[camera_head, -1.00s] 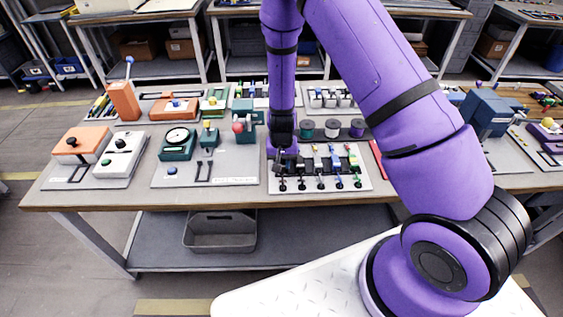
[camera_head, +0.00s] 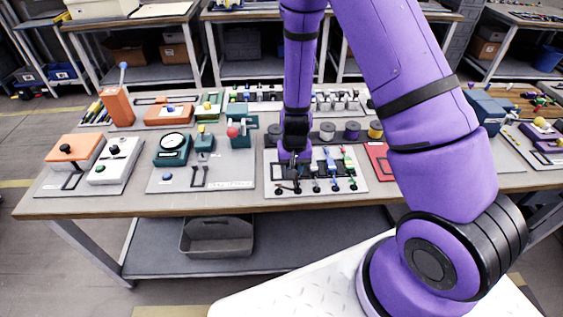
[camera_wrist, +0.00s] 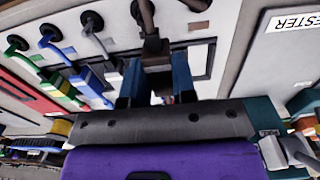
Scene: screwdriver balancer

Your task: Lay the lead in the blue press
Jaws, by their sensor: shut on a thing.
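My gripper (camera_head: 294,154) is low over the white lead board (camera_head: 318,189) at the middle of the table. In the wrist view its blue fingers (camera_wrist: 156,84) are shut on a dark lead (camera_wrist: 152,48), whose cord runs up to the top edge. Green, blue and grey leads (camera_wrist: 99,74) lie beside it. The head view does not show clearly whether the held lead is clear of the board. A dark blue device (camera_head: 486,110), apparently the blue press, stands at the right, partly behind my arm and well away from my gripper.
Spools (camera_head: 352,131) stand just behind the lead board. A red tray (camera_head: 378,158) is to its right. A teal press with a red knob (camera_head: 240,129) stands to the left. My upper arm hides part of the table between board and blue device.

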